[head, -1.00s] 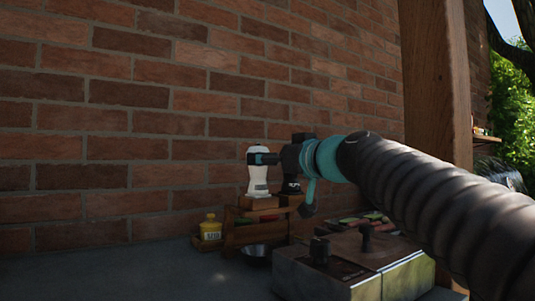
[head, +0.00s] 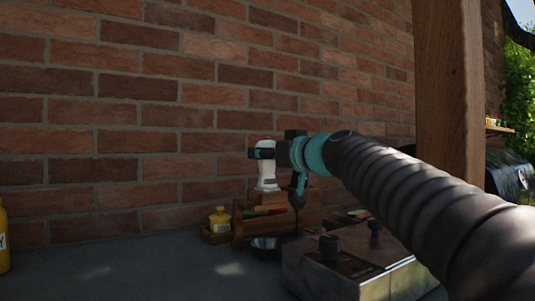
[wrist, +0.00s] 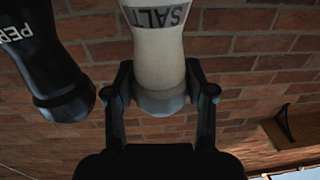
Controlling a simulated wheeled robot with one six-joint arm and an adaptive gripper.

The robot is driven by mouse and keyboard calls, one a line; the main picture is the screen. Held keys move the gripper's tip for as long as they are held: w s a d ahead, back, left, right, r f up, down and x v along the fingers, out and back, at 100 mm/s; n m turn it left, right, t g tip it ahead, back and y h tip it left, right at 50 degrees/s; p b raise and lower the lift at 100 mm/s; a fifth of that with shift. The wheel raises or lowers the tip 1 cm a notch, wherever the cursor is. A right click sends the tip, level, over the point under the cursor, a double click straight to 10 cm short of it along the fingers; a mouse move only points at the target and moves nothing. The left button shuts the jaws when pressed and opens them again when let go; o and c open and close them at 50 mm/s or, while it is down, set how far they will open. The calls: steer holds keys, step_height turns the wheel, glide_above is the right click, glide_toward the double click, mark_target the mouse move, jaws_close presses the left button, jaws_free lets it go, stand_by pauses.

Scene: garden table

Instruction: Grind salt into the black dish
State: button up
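The white salt mill (head: 267,176) stands upright on a wooden block on the shelf by the brick wall. Its SALT label shows upside down on the mill in the wrist view (wrist: 160,50). My gripper (head: 262,153) is at the upper part of the mill. In the wrist view my gripper's fingers (wrist: 160,75) lie on both sides of its neck, very close to it; I cannot tell whether they press on it. The black dish (head: 264,245) sits low on the table in front of the shelf, partly hidden.
A dark pepper mill (wrist: 45,65) stands close beside the salt mill. A metal box (head: 345,268) is at right front. The left tabletop (head: 120,265) is mostly clear.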

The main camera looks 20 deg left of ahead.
steer(key=shift+w+f+n+g+y+b, duration=0.15)
steer(key=shift+n+g+y+b, duration=0.2)
steer(key=shift+b, duration=0.2)
steer(key=shift+g+b, duration=0.25)
steer(key=shift+b, duration=0.1)
steer(key=shift+n+g+y+b, duration=0.6)
steer(key=shift+n+g, duration=0.15)
steer(key=shift+g, duration=0.15)
steer(key=n+g, duration=0.1)
steer(key=n+g+y, duration=0.1)
steer(key=g+p, duration=0.1)
steer(key=g, duration=0.1)
steer(key=shift+r+n, duration=0.25)
steer(key=shift+n, duration=0.15)
steer(key=shift+n+g+y+p, duration=0.35)
steer(key=shift+n+g+p, duration=0.5)
steer(key=shift+g, duration=0.55)
steer(key=shift+n+g, duration=0.25)
steer(key=shift+g, duration=0.05)
steer(key=o, duration=1.2)
